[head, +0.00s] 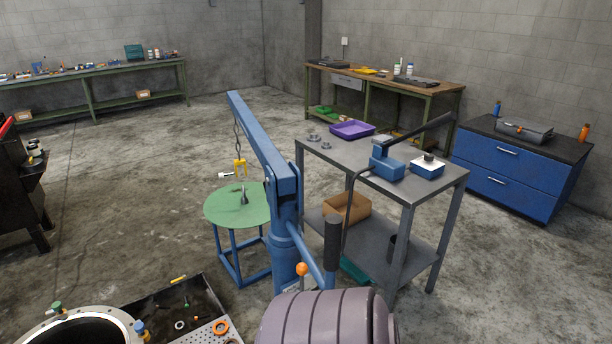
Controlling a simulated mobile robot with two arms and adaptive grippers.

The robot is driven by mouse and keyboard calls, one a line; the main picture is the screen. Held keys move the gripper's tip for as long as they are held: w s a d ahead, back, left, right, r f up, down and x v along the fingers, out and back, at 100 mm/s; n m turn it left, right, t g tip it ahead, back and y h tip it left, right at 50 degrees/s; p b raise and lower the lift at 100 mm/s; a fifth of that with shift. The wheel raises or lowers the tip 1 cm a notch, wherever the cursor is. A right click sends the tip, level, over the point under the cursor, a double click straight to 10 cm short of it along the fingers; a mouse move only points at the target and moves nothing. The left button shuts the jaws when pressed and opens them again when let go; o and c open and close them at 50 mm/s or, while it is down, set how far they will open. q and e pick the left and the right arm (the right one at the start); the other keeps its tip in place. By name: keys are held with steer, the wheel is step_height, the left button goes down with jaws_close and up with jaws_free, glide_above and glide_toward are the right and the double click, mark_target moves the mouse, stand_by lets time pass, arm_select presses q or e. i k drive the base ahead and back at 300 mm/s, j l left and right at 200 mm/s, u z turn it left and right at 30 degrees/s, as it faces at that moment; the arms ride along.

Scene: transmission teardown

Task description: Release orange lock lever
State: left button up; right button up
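An orange ball knob (302,269), which looks like the end of the orange lock lever, stands upright low at the base of the blue crane (285,220). Its lower stem meets a small labelled plate, and I cannot tell its lock position. A blue bar with a black grip (332,240) slants up just right of the knob. The crane's boom reaches up and left, with a chain and yellow hook (240,167) hanging above a round green table (225,207). Neither of my grippers is in view.
A grey ribbed rounded body (318,318) fills the bottom centre, close below the knob. A grey cart (408,185) stands right of the crane. A dark tray (150,303) with loose parts and a large ring (105,318) are at lower left. Floor is open at left.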

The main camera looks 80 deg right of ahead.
mark_target(301, 268)
steer(key=z, duration=2.55)
